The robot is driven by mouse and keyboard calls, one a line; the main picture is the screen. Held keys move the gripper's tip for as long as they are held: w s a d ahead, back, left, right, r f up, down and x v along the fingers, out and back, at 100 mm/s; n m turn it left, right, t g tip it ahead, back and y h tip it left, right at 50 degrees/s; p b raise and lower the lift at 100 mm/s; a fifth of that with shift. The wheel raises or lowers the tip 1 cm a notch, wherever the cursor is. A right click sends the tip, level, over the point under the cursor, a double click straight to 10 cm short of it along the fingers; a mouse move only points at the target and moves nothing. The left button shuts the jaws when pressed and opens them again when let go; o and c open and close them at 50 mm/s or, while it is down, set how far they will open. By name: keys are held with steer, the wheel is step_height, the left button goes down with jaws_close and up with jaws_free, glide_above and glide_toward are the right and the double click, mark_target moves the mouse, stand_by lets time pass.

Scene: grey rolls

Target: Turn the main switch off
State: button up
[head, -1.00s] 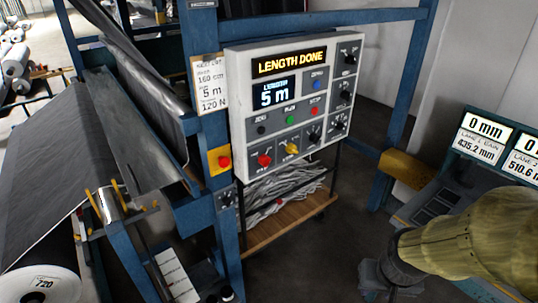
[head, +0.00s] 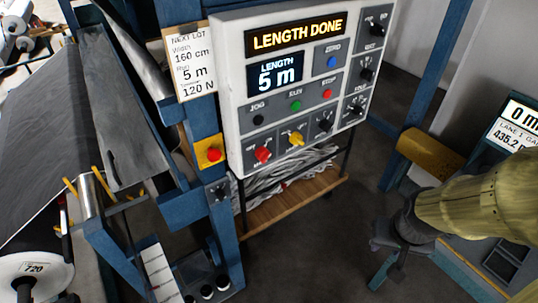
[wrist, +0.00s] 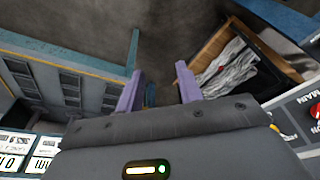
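The control panel (head: 231,110) stands on the blue frame, its displays reading LENGTH DONE and 5 m. A red rotary knob (head: 263,154) sits at its lower left, left of a yellow knob (head: 296,139). In the wrist view, part of a red knob (wrist: 315,112) beside a MAIN label shows at the right edge; its full setting is cut off. My gripper (wrist: 160,85) has its two purple fingers apart with nothing between them. In the head view my gripper (head: 390,240) is right of and below the panel, well clear of it.
A red button on a yellow plate (head: 213,154) and a small dark switch (head: 219,192) are on the post left of the panel. A wooden shelf (head: 290,203) with grey scrap lies below. A yellow block (head: 430,150) and a console (head: 510,140) are at right.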

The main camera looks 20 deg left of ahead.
steer(key=shift+s, duration=0.1)
steer(key=o, duration=0.3)
steer(key=shift+o, duration=0.8)
steer(key=w+a+f+n+t+b, duration=0.1)
steer(key=w+f+t+b, duration=0.2)
steer(key=w+b, duration=0.3)
steer(key=shift+a+f+t, duration=0.15)
steer(key=shift+f+t, duration=0.1)
steer(key=shift+t, duration=0.15)
steer(key=w+a+n+t+y+b, duration=0.3)
steer(key=w+a+t+b, duration=0.1)
steer(key=w+a+b, duration=0.2)
steer(key=s+a+r+n+t+y+b, duration=0.1)
steer(key=a+n+y+b, duration=0.5)
steer(key=a, duration=0.7)
steer(key=s+r+y+b, duration=0.1)
steer(key=s+y+b, duration=0.1)
steer(key=y, duration=0.2)
steer(key=shift+r+y+b, duration=0.15)
steer(key=shift+y+b, duration=0.25)
steer(key=shift+r, duration=0.1)
